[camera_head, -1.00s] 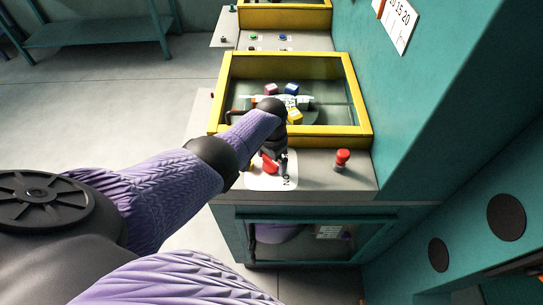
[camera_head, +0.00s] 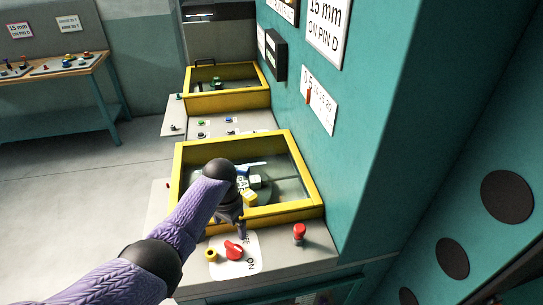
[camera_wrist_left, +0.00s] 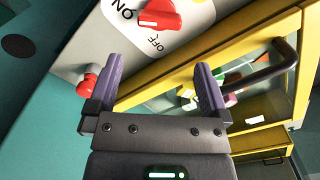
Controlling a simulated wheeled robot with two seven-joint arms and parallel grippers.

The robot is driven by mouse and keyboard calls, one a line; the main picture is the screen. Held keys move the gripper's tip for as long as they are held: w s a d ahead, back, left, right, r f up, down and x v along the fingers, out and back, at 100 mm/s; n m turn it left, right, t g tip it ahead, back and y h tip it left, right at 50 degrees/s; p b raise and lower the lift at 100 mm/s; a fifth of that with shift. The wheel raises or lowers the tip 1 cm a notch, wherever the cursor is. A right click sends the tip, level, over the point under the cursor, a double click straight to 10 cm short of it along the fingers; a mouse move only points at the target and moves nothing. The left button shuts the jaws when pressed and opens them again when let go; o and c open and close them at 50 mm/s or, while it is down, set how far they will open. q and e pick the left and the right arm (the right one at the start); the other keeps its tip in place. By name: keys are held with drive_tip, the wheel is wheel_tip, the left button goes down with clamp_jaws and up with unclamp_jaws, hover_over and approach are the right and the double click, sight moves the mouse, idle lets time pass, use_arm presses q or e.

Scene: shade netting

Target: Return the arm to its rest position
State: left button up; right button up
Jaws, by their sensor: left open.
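My left arm reaches in from the lower left of the head view. Its gripper (camera_head: 238,228) hangs just behind and above a red rotary knob (camera_head: 234,250) on a white ON/OFF label plate (camera_head: 249,267). In the left wrist view the gripper (camera_wrist_left: 160,88) has its two purple fingers spread, with nothing between them. The red knob (camera_wrist_left: 160,14) shows beyond the fingertips, apart from them, with a white mark on its face. My right gripper is out of view.
A yellow-framed glass-topped box (camera_head: 300,172) with coloured blocks inside lies beyond the gripper. A red button (camera_head: 300,232) stands to the right, a yellow button (camera_head: 211,255) left of the knob. The teal wall (camera_head: 370,150) closes the right side. Floor at left is clear.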

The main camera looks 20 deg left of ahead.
use_arm(q)
drive_tip(key=s+d+f+t, duration=0.1)
drive_tip(key=s+d+f, duration=0.2)
drive_tip(key=s+d, duration=0.55)
drive_tip(key=s+d+r+n+t, duration=0.1)
drive_tip(key=s+r+t, duration=0.35)
drive_tip(key=s, duration=0.95)
wheel_tip(320, 180, down, 27)
drive_tip(key=s+g+b, duration=0.1)
drive_tip(key=g+b, duration=0.2)
drive_tip(key=b, duration=0.9)
drive_tip(key=s+a+f+g+b, duration=0.1)
drive_tip(key=s+f+b, duration=0.4)
drive_tip(key=f, duration=0.6)
drive_tip(key=s+a+f+g+b, duration=0.1)
drive_tip(key=s+f+b, duration=0.5)
drive_tip(key=s+f, duration=0.4)
wheel_tip(320, 180, down, 2)
drive_tip(key=shift+a+f+m, duration=0.1)
drive_tip(key=shift+a+m, duration=0.2)
drive_tip(key=shift+a, duration=0.1)
